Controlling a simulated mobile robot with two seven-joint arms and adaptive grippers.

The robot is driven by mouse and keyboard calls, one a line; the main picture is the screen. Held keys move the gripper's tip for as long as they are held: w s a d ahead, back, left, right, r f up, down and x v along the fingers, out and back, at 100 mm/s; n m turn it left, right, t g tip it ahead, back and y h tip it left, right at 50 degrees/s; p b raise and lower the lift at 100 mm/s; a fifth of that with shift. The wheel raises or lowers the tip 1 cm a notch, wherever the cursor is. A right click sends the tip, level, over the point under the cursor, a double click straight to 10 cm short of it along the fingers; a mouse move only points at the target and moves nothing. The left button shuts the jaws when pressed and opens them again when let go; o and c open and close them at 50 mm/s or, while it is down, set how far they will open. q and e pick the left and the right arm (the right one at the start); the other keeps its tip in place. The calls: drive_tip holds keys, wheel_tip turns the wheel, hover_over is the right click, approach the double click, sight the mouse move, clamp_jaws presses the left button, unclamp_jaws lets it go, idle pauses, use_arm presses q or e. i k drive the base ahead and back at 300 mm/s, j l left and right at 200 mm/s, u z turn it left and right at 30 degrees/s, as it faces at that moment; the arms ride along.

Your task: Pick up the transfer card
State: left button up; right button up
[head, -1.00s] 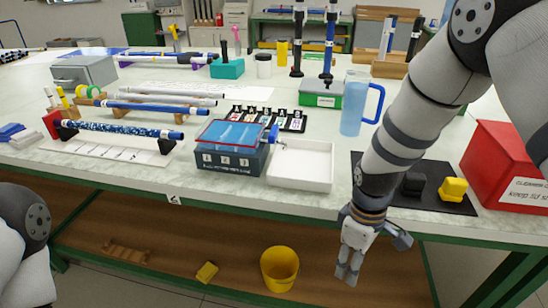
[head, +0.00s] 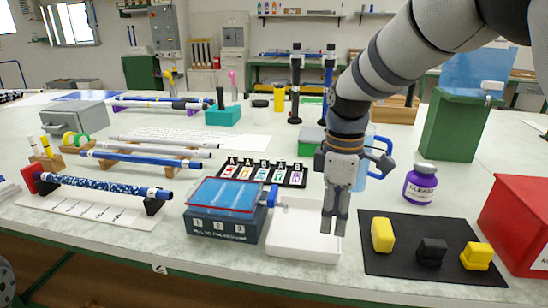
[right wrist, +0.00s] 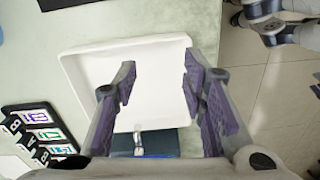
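No card that I can single out as the transfer card is plain to see. Several small cards with coloured marks sit in a black rack (head: 262,174), which also shows in the right wrist view (right wrist: 40,133). My right gripper (head: 334,226) points down over the white tray (head: 285,246). In the right wrist view its fingers (right wrist: 158,82) are spread apart, with the empty tray (right wrist: 155,60) beneath and nothing between them. My left gripper is not in view.
Left of the tray stands a dark blue numbered box (head: 222,226) with a blue lid. A black mat (head: 400,262) with yellow and black blocks lies at right, near a purple bottle (head: 420,186) and a red bin (head: 518,225). Rods on stands (head: 105,190) fill the left.

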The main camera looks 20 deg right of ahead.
sight(279, 175)
drive_tip(key=i, duration=1.05)
